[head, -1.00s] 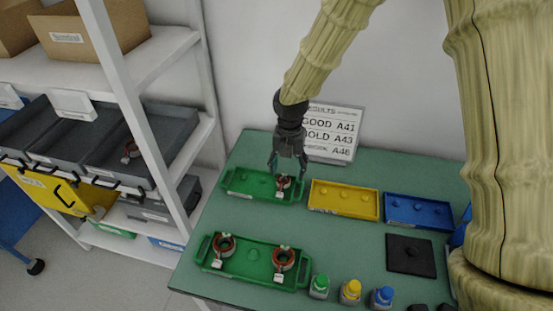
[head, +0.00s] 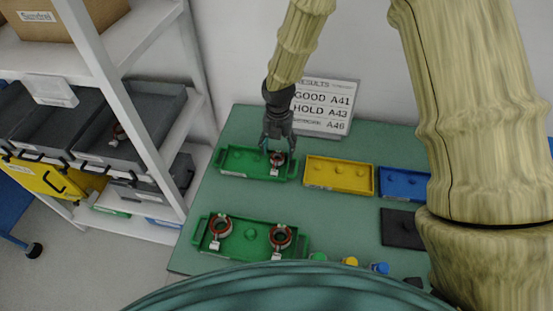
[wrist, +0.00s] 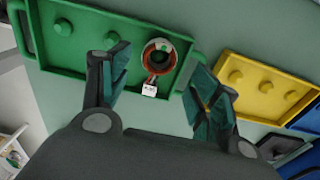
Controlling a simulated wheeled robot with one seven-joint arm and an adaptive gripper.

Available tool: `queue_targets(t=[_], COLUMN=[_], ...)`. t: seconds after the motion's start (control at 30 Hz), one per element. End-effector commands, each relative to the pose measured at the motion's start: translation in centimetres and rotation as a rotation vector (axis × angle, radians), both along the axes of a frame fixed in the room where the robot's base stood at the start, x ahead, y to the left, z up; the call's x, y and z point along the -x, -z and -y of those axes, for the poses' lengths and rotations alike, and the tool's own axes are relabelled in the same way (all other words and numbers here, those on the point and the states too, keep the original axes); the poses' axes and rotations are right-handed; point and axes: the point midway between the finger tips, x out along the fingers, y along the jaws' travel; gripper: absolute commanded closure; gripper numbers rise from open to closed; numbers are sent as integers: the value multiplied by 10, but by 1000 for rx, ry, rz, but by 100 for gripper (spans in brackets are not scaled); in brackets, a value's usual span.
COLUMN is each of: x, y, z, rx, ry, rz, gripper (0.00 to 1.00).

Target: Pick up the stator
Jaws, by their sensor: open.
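A stator (head: 277,159), a copper-red ring with a white tag, sits at the right end of the back green tray (head: 238,161). In the wrist view the stator (wrist: 158,57) lies ahead of my gripper (wrist: 160,85), roughly centred between the two spread fingers. My gripper (head: 277,148) is open and empty, pointing down over that end of the tray. In the head view its fingers partly cover the stator. Two more stators, one left (head: 220,228) and one right (head: 281,238), sit in the front green tray (head: 250,243).
A yellow tray (head: 339,175) and a blue tray (head: 403,183) stand right of the back green tray. A results sign (head: 324,107) stands behind. A black square pad (head: 400,228) and several bottles are at the front right. A shelf rack (head: 110,110) with bins stands at left.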

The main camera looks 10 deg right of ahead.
Motion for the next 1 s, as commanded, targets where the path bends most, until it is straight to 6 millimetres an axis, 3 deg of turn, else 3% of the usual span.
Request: queue_targets(t=[0.5, 0.87, 1.0], x=[-1, -1, -1], y=[43, 48, 48], z=[-4, -4, -4], rx=[1, 1, 1], ry=[-1, -1, -1], rz=[-3, -1, -1], gripper=[37, 37, 61])
